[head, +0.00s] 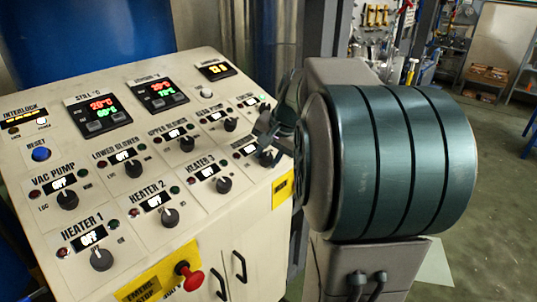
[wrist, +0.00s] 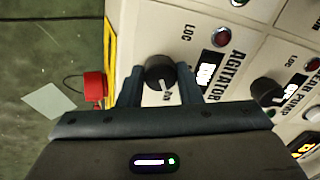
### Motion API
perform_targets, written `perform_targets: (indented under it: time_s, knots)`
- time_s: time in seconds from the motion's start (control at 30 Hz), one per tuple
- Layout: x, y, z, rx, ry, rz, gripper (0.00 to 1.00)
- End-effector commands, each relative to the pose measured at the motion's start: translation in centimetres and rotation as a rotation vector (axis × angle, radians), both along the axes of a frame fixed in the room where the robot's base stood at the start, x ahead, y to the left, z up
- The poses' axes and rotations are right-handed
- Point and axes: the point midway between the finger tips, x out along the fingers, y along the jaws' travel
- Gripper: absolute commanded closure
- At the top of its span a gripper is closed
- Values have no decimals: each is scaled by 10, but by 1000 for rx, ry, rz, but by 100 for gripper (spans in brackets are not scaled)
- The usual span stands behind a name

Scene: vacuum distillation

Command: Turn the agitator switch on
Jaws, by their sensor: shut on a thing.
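The agitator switch (wrist: 160,71) is a round black knob with a pale pointer line, beside the word AGITATOR in the wrist view. My gripper (wrist: 160,84) has one finger on each side of this knob and is shut on it. A small lit display (wrist: 205,74) sits between the knob and a red lamp (wrist: 221,38); I cannot read its text for certain. In the head view my gripper (head: 272,138) is at the right edge of the control panel, and my fingers and wrist partly hide the agitator switch there.
The sloped panel (head: 130,240) carries several other black knobs, such as HEATER 2 (head: 169,216) and VAC PUMP (head: 67,200). A red emergency stop button (head: 192,280) sticks out at the panel's front. Open floor (head: 490,200) lies to the right.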

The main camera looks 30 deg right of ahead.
Motion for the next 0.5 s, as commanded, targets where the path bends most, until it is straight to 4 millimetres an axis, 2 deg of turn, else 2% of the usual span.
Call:
perform_targets:
  time_s: [0.03, 0.1, 0.37, 0.5]
  knots:
    - [1, -1, 2, -1, -5, -2, 63]
    - [1, -1, 2, -1, -5, -2, 47]
    - [0, 0, 1, -1, -2, -1, 47]
    - [-2, -2, 9, -1, -5, 0, 47]
